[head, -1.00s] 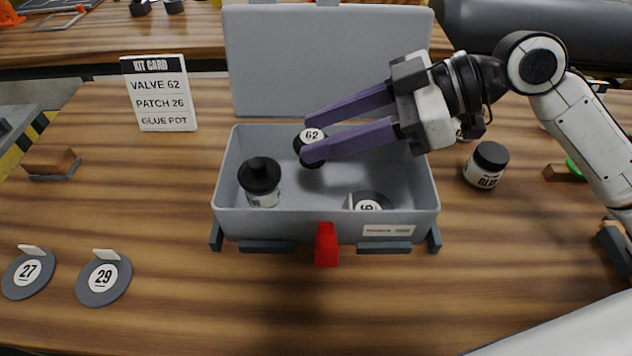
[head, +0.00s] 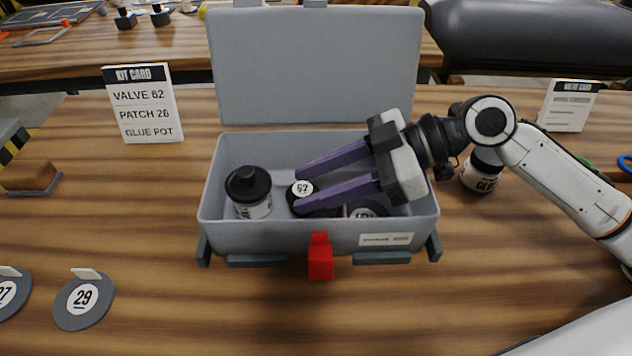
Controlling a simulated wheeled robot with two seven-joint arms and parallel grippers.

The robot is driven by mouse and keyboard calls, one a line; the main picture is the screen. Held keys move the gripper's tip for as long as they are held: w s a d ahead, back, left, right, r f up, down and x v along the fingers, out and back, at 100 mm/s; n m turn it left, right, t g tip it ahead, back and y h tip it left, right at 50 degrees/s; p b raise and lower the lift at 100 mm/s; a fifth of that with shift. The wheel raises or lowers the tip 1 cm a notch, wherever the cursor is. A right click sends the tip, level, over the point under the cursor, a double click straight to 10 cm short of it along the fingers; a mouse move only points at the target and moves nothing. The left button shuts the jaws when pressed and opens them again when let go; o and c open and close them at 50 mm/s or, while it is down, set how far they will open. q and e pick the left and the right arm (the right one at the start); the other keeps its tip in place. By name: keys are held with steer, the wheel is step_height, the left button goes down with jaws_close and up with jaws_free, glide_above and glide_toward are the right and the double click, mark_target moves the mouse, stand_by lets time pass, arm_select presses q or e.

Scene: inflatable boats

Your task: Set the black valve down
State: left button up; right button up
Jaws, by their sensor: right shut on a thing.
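The black valve, a dark round piece with a white label reading 62 (head: 302,188), is between the fingertips of my right gripper (head: 306,192), low inside the open grey kit box (head: 290,236). The right gripper is shut on the valve. I cannot tell whether the valve touches the box floor. A black-capped glue pot (head: 250,190) stands to its left in the box. A grey round patch (head: 366,209) lies to its right, partly hidden by the gripper and front wall. My left gripper is not in view.
A red latch (head: 320,258) hangs at the box front, and the lid (head: 316,66) stands open behind. The kit card (head: 143,103) stands at left. A patch marked 29 (head: 83,299) lies front left. Another glue pot (head: 482,170) stands right of the box.

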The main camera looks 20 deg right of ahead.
steer(key=o, duration=1)
steer(key=shift+o, duration=0.2)
steer(key=shift+r, duration=0.1)
steer(key=v, duration=1.2)
